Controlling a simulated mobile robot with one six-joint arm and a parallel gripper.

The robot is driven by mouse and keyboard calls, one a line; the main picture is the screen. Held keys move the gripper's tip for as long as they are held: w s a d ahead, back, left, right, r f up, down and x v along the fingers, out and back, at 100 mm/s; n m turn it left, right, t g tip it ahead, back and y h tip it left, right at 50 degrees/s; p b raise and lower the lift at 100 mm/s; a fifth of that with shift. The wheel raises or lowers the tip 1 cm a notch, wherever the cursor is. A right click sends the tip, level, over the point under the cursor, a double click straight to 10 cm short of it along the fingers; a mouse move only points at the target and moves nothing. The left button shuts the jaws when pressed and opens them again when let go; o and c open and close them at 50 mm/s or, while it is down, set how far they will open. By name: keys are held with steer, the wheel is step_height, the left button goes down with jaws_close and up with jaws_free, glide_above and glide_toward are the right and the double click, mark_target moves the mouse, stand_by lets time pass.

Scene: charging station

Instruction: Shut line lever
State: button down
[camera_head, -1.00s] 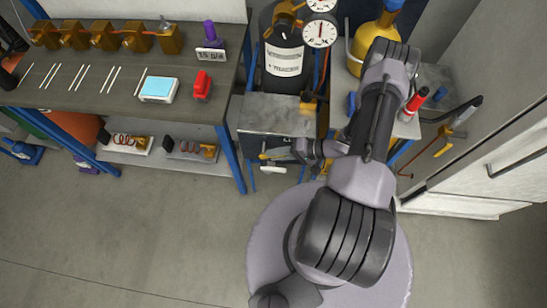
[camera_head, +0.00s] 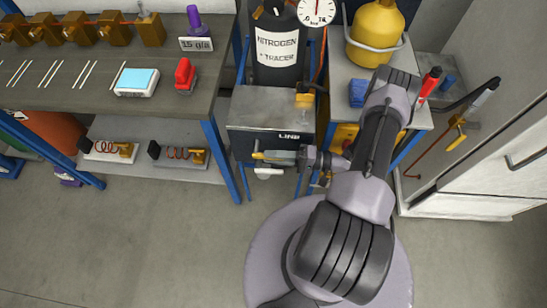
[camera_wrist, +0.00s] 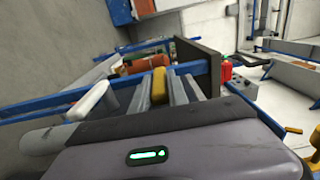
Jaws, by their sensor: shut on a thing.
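The line box (camera_head: 240,144) is a grey-topped, dark-fronted box marked LINE, below the nitrogen tracer cylinder (camera_head: 277,62). My gripper (camera_head: 270,157) lies level across the front of this box in the head view. A yellow lever tip (camera_head: 257,155) sticks out past its fingers on the left. In the wrist view, the yellow lever (camera_wrist: 160,86) sits between the two grey fingers of my gripper (camera_wrist: 176,86), which is shut on it. A white handle (camera_head: 267,172) is just below the gripper; a white bar (camera_wrist: 88,101) also shows in the wrist view. The lever's pivot is hidden.
A workbench (camera_head: 60,92) with brass parts stands left. A stand (camera_head: 342,70) with a yellow cylinder (camera_head: 376,32) is right of the box. A pale cabinet (camera_head: 490,170) stands far right. Floor is open in front of the bench.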

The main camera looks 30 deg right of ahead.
stand_by(0.3)
steer(key=c, duration=1.3)
jaws_free()
steer(key=shift+w, duration=0.1)
steer(key=p+v, duration=0.2)
steer(key=v, duration=1.5)
steer(key=shift+s+d, duration=0.15)
steer(key=shift+s, duration=0.05)
